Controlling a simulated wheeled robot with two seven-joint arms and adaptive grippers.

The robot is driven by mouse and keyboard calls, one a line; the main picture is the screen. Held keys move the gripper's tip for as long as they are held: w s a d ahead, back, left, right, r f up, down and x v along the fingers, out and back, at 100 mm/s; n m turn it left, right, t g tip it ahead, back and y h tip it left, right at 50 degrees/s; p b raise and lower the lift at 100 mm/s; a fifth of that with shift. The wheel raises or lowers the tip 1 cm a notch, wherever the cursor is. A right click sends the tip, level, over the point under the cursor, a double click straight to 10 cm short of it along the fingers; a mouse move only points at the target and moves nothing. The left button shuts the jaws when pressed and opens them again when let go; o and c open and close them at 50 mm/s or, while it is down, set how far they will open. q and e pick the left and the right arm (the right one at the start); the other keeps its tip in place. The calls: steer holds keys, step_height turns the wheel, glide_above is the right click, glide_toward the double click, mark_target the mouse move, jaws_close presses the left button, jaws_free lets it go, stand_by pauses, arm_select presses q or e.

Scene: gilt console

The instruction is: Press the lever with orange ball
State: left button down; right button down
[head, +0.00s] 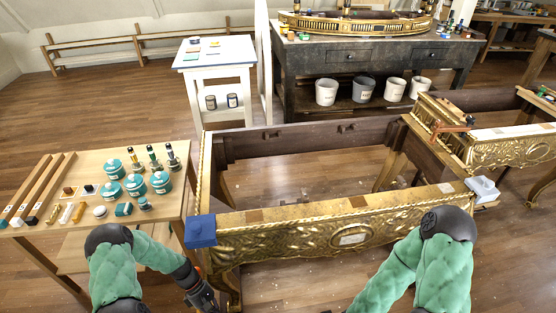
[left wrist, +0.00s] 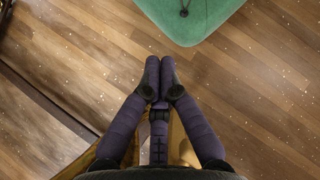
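I cannot make out a lever with an orange ball in either view. A small orange spot shows beside my left wrist in the head view; I cannot tell what it belongs to. My left gripper (head: 205,300) is low at the bottom edge, in front of the gilt console's (head: 290,235) near left leg. In the left wrist view the left gripper's (left wrist: 159,72) purple fingers meet at their tips, with nothing visible between them, above the wooden floor. My right forearm leaves the head view at the bottom, so the right gripper is hidden.
A blue box (head: 200,231) sits on the console's left corner and a white box (head: 484,189) at its right. A wooden table (head: 160,218) with teal jars (head: 136,184) stands left. A white table (head: 214,52) and a dark workbench (head: 375,65) stand behind. A green surface (left wrist: 190,18) tops the wrist view.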

arm_select(q)
steer(key=s+d+r+m+t+y, duration=0.1)
steer(key=s+d+r+m+t, duration=0.1)
steer(key=d+m, duration=0.4)
steer(key=s+d+r+m+t+y, duration=0.1)
steer(key=s+d+r+m+t, duration=0.2)
steer(key=d, duration=0.5)
steer(key=s+r+m, duration=0.1)
steer(key=s+m, duration=0.1)
steer(key=shift+s+d+m+y, duration=0.2)
steer(key=shift+m+y, duration=0.1)
steer(key=shift+m, duration=0.1)
